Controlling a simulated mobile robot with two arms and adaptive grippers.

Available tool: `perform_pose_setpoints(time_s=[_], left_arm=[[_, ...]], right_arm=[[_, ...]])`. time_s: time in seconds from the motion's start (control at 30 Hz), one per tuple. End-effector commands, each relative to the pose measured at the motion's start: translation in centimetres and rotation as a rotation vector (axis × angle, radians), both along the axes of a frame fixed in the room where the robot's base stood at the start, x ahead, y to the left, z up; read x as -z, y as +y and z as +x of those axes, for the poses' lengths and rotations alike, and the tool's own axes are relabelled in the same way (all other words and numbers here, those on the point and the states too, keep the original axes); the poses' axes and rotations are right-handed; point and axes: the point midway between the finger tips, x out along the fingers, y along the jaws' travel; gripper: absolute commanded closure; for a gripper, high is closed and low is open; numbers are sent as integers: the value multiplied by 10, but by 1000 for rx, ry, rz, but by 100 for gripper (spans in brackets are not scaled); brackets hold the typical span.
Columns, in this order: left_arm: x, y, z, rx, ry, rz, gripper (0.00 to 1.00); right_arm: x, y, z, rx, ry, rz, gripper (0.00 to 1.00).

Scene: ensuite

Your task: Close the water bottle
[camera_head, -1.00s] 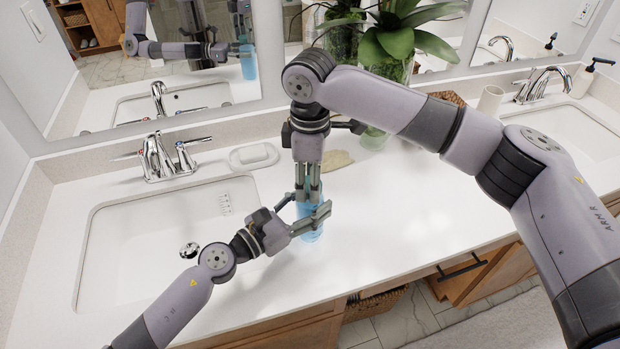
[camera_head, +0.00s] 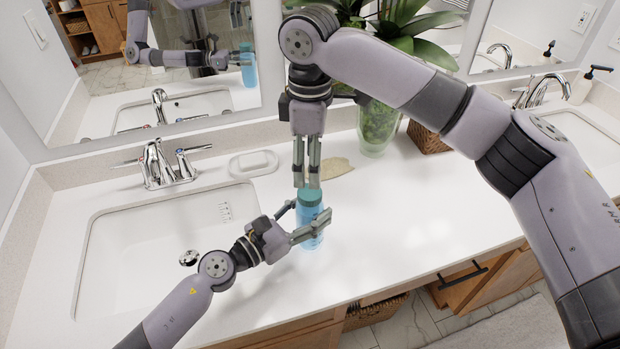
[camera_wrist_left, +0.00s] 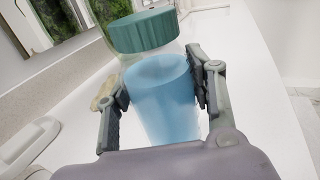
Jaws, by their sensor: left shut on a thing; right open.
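The water bottle (camera_head: 312,232) is light blue and see-through and stands upright on the white counter, right of the left sink. Its teal lid (camera_head: 310,196) sits on top. In the left wrist view the lid (camera_wrist_left: 140,31) is above the blue body (camera_wrist_left: 163,100), with a clear band between them; I cannot tell how tightly it is seated. My left gripper (camera_head: 308,217) is shut around the bottle's body, one finger on each side. My right gripper (camera_head: 307,184) points straight down just above the lid, open and empty.
The left sink (camera_head: 150,250) and its chrome faucet (camera_head: 157,165) are at the left. A soap dish (camera_head: 253,163) and a beige flat item (camera_head: 335,168) lie behind the bottle. A glass vase with a plant (camera_head: 378,126) stands behind right. The counter right of the bottle is clear.

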Motion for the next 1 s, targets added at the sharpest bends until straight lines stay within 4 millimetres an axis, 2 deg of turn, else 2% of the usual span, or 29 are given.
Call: perform_pose_setpoints(time_s=[0.1,0.23,0.4,0.63,0.67,1.0], left_arm=[[1,0,-1,1,3,0,100],[1,0,-1,1,3,0,100],[1,0,-1,1,3,0,100],[1,0,-1,1,3,0,100],[1,0,-1,1,3,0,49],[0,0,0,0,1,0,27]], right_arm=[[-23,0,0,0,-1,1,38],[-39,0,0,0,-2,0,38],[-47,0,0,0,1,0,38],[-48,0,0,0,1,0,38],[-48,0,0,0,0,0,38],[-47,0,0,0,0,0,38]])
